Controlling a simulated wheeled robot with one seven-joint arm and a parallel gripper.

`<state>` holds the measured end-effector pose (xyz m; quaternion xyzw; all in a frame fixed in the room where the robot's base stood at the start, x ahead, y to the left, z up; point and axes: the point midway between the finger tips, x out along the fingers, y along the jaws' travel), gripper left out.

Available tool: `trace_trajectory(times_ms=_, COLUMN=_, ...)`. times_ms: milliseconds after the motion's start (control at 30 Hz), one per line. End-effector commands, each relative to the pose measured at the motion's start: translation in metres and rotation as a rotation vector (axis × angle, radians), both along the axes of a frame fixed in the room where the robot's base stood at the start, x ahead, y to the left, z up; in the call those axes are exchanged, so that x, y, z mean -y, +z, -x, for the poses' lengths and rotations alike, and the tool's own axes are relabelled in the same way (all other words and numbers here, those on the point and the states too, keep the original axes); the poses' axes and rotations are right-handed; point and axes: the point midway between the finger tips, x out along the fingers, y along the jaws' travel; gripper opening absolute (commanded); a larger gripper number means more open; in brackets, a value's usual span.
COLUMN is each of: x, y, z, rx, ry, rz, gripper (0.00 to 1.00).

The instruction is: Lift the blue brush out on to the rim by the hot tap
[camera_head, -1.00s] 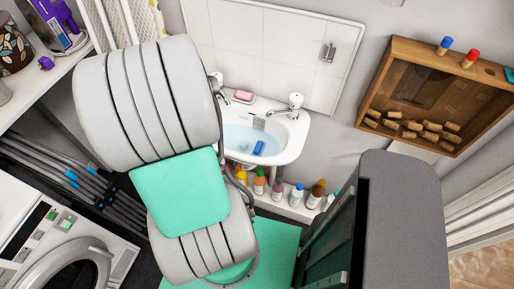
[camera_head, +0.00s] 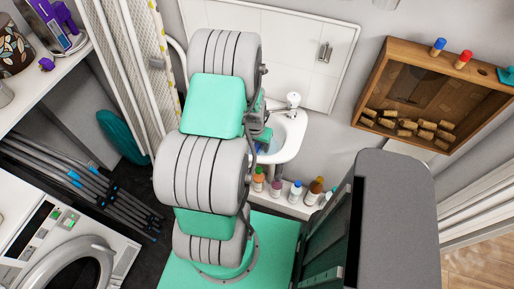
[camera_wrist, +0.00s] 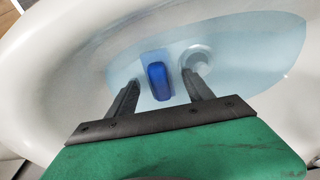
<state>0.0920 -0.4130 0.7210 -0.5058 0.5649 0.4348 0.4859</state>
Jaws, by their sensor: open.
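The blue brush (camera_wrist: 159,82) lies in the blue-tinted water of the white basin (camera_wrist: 60,70), seen in the wrist view. My gripper (camera_wrist: 160,88) is open, with its two dark fingers pointing into the basin on either side of the brush in the picture. I cannot tell whether they touch it or how far above it they are. In the head view my arm hides most of the basin (camera_head: 293,146) and the brush. One tap (camera_head: 293,98) shows at the basin's right back; the other tap is hidden there.
Several bottles (camera_head: 297,190) stand on a ledge below the basin. A wooden box with corks (camera_head: 375,92) is on the wall at right. A dark grey panel (camera_head: 395,220) stands at front right. A round drain fitting (camera_wrist: 196,57) lies beside the brush.

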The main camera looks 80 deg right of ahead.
Motion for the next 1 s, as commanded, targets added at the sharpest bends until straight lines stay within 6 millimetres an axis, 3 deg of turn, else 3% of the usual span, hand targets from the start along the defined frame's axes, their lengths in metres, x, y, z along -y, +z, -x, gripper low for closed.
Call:
trace_trajectory(times_ms=100, x=0.0001, y=0.0003, z=-0.0001, rx=0.000, ry=0.000, rz=0.000, gripper=0.59)
trace_trajectory(times_ms=800, x=-0.0001, y=0.0008, z=-0.0002, rx=0.000, ry=0.001, rz=0.000, gripper=0.02)
trace_trajectory(times_ms=1000, x=0.0001, y=0.0009, z=-0.0002, rx=0.000, ry=0.001, rz=0.000, gripper=0.00)
